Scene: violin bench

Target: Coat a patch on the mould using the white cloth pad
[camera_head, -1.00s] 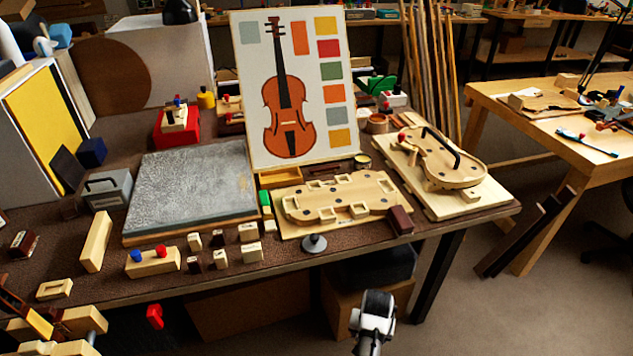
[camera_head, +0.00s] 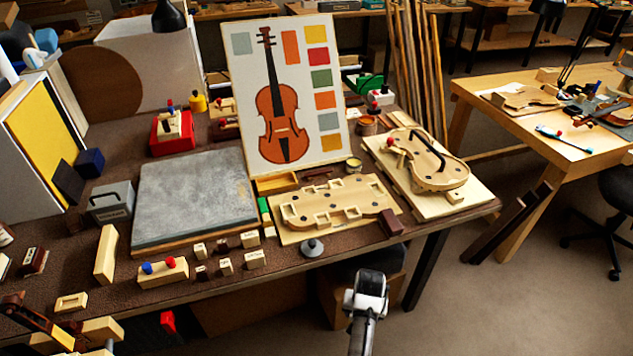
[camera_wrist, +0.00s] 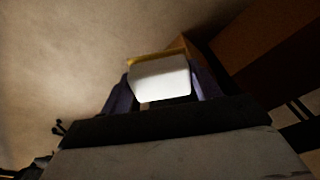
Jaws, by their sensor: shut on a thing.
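The mould (camera_head: 375,192) is a flat, pale wooden violin outline with several square cut-outs, lying on a board near the front of the bench. In the wrist view a white pad (camera_wrist: 160,78) with a yellowish upper edge sits between the dark fingers of my gripper (camera_wrist: 163,90), which is shut on it. The pad is over the floor, apart from the mould. In the head view my arm's end is in front of the bench edge, below and right of the mould; the pad cannot be made out there.
A grey slab (camera_head: 195,200) lies left, with small wooden blocks in front. A grey knob (camera_head: 312,247) stands near the front edge. A violin poster (camera_head: 285,95) stands behind. A second table (camera_head: 560,145) is right.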

